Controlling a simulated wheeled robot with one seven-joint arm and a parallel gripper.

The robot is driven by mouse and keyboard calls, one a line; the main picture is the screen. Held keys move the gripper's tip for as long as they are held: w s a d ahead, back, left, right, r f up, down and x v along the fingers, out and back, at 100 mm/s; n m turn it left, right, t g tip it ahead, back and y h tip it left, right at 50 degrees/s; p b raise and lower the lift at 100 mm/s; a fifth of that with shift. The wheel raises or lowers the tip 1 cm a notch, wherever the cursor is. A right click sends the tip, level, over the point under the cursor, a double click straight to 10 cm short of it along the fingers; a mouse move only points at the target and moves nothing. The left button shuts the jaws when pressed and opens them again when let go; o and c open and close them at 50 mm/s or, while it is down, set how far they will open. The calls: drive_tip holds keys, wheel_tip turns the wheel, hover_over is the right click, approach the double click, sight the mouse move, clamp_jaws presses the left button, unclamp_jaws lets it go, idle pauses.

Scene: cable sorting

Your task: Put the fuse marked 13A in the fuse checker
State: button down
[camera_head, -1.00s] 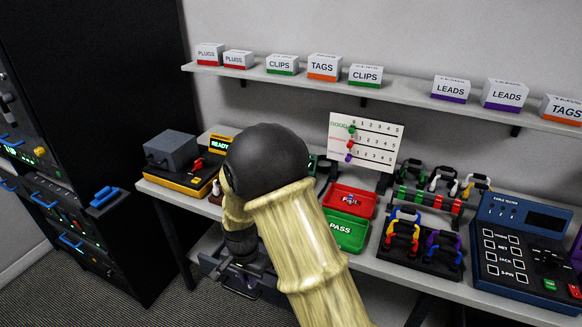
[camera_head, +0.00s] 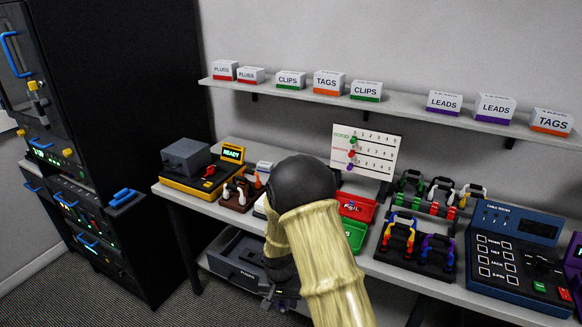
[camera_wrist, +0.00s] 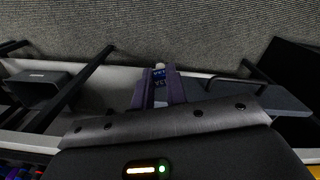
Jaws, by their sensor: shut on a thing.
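My gripper (camera_wrist: 160,88) is shut on a small piece with a blue band and pale marks, the fuse (camera_wrist: 160,74), at its fingertips in the wrist view. Its marking is too small to read. In the head view my arm hides the gripper's tips and the fuse. A yellow-based device (camera_head: 179,183) with a grey box on top and a lit READY display stands at the left end of the bench. No label shows that it is the fuse checker.
The bench (camera_head: 403,270) holds a brown stand (camera_head: 236,193), a red tray (camera_head: 357,208), a green tray (camera_head: 354,235), cable racks and a blue cable tester (camera_head: 515,255). A shelf (camera_head: 300,97) with labelled boxes runs above. A dark cabinet (camera_head: 130,120) stands at the left.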

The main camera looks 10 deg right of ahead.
drive_tip(key=d+f+n, duration=0.3)
drive_tip(key=d+f, duration=0.3)
drive_tip(key=f, duration=0.1)
drive_tip(key=shift+d+n, duration=0.35)
drive_tip(key=shift+n, duration=0.05)
drive_tip(key=shift+a, duration=0.15)
